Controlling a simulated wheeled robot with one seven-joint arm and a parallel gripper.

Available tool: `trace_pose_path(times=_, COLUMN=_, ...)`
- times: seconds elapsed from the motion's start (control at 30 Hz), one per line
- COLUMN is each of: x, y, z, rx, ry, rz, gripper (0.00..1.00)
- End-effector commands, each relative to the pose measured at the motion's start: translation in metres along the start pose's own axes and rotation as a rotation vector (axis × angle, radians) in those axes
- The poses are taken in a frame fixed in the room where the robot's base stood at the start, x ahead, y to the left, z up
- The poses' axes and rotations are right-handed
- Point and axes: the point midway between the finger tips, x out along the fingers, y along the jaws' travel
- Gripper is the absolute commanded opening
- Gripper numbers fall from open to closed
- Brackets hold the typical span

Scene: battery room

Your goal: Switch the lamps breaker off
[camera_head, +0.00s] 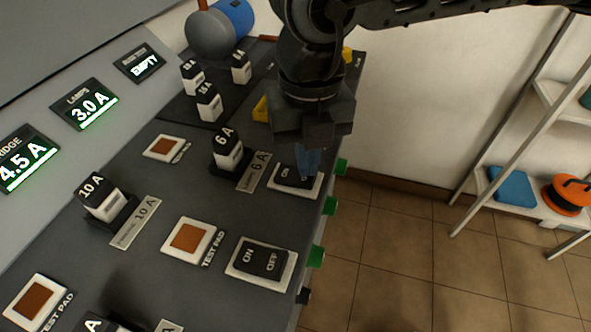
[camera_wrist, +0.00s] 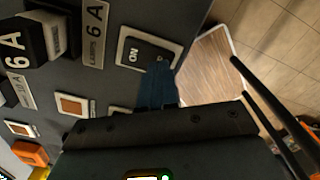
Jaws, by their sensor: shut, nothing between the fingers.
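The lamps breaker (camera_head: 287,176) is a black rocker on a pale plate, beside the lamps 6 A label (camera_head: 260,172). Its "ON" half shows in both views; it also shows in the wrist view (camera_wrist: 136,53). My gripper (camera_head: 307,163) is shut and empty, with its blue fingertips over the half away from "ON". In the wrist view the fingertips (camera_wrist: 158,75) cover that half. I cannot tell whether they touch it or which way the rocker tilts. The lamps display (camera_head: 85,105) reads 3.0 A and is lit.
A second ON/OFF breaker (camera_head: 263,259) sits nearer on the panel. A 6 A fuse (camera_head: 229,148) and a 10 A fuse (camera_head: 100,197) stand to the left.

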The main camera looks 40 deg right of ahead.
Motion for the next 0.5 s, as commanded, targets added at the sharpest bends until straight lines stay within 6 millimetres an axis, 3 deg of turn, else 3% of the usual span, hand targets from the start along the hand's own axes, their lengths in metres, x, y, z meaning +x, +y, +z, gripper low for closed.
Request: trace_pose_path(times=0.5, x=0.0068, y=0.0001, z=0.0, rx=0.0, ry=0.0, rz=0.0, gripper=0.0)
